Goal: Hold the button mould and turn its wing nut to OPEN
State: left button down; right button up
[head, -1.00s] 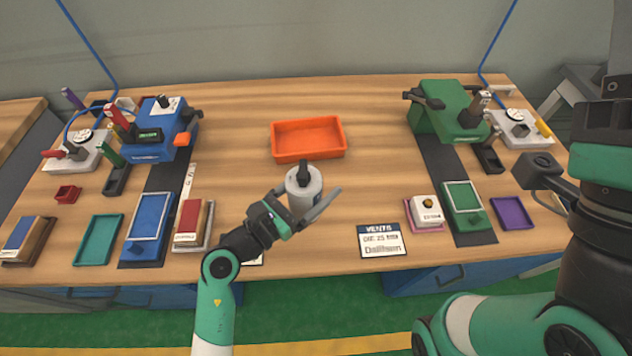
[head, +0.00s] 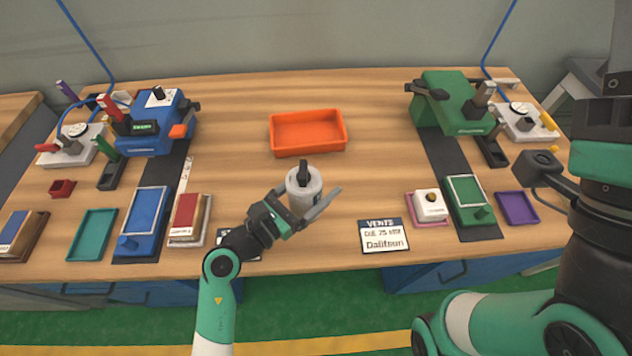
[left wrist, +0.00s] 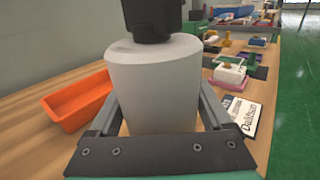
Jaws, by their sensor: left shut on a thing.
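The button mould (head: 304,195) is a light grey cylinder with a black wing nut (head: 303,171) on top. It is upright, between the fingers of my left gripper (head: 308,205), which is shut on its sides above the front middle of the bench. In the left wrist view, the mould (left wrist: 155,85) fills the middle between both fingers, and the black nut (left wrist: 153,18) is cut off by the top edge. No OPEN mark is readable. My right arm stands at the right edge of the head view; its fingertips do not show.
An orange tray (head: 308,151) lies behind the mould. A white card (head: 384,238) lies at the front edge. A blue press (head: 158,125) stands left and a green press (head: 450,100) right, among small trays and pads. The bench between is mostly clear.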

pick_arm(q)
jog(key=shift+f+b, duration=1.3)
jog(key=shift+f, duration=0.3)
pick_arm(e)
jog(key=shift+f, duration=1.35)
pick_arm(q)
jog(key=shift+f, duration=0.35)
pick_arm(e)
jog(key=shift+f, duration=0.3)
pick_arm(q)
jog(key=shift+f+b, duration=0.35)
jog(key=shift+b, duration=0.2)
pick_arm(e)
jog(key=shift+f, duration=0.25)
pick_arm(q)
jog(key=shift+f, duration=0.1)
pick_arm(e)
jog(key=shift+f, duration=0.1)
jog(key=shift+c, duration=0.2)
